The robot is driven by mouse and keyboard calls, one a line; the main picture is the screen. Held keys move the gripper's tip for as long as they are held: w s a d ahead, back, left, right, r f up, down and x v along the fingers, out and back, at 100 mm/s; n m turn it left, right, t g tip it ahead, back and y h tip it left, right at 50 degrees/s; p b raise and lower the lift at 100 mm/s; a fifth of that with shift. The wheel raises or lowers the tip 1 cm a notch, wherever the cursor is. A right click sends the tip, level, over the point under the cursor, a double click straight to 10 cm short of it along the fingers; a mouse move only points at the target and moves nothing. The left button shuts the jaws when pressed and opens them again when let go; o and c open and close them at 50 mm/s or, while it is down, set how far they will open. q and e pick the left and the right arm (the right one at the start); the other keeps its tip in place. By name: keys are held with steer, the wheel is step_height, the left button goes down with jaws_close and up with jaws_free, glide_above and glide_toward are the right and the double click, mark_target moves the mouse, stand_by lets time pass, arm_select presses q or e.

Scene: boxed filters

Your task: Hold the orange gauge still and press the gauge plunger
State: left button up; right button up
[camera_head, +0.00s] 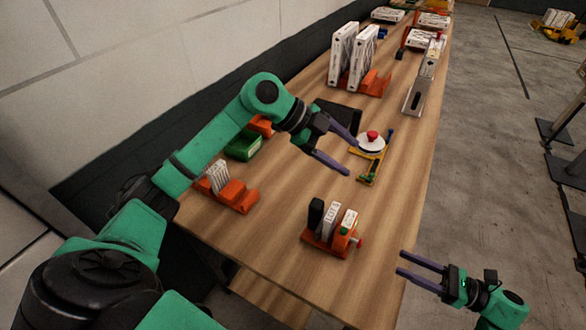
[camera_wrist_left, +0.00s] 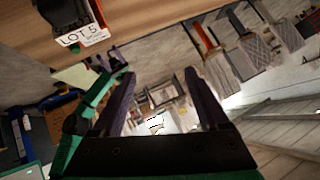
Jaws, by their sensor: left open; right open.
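An orange gauge block (camera_head: 322,243) stands near the front of the wooden table in the head view. It carries a black upright piece, a white labelled piece and an orange piece with a white label. A small red knob (camera_head: 360,243), which looks like the plunger, sticks out at its right side. My left gripper (camera_head: 352,158) is open and empty above the table, further back than the gauge and apart from it. Its spread fingers also show in the left wrist view (camera_wrist_left: 158,78). My right gripper (camera_head: 401,262) is open and empty, off the table's right edge, right of the gauge.
A white round piece with a red button (camera_head: 371,140) on a yellow stand is beside my left gripper. An orange rack with white cards (camera_head: 235,194) and a green bin (camera_head: 243,146) are at left. White boxes (camera_head: 352,60) stand further back. Table around the gauge is clear.

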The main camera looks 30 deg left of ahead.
mark_target(313, 214)
arm_select(q)
steer(key=s+a+f+g+y, duration=0.45)
steer(key=s+a, duration=0.25)
steer(key=a, duration=0.2)
steer(key=shift+n, duration=0.3)
steer(key=x, duration=1.3)
steer(key=shift+w+d+f, duration=0.1)
steer(key=shift+d+f, duration=0.15)
steer(key=shift+d, duration=0.15)
jaws_close()
arm_select(e)
jaws_close()
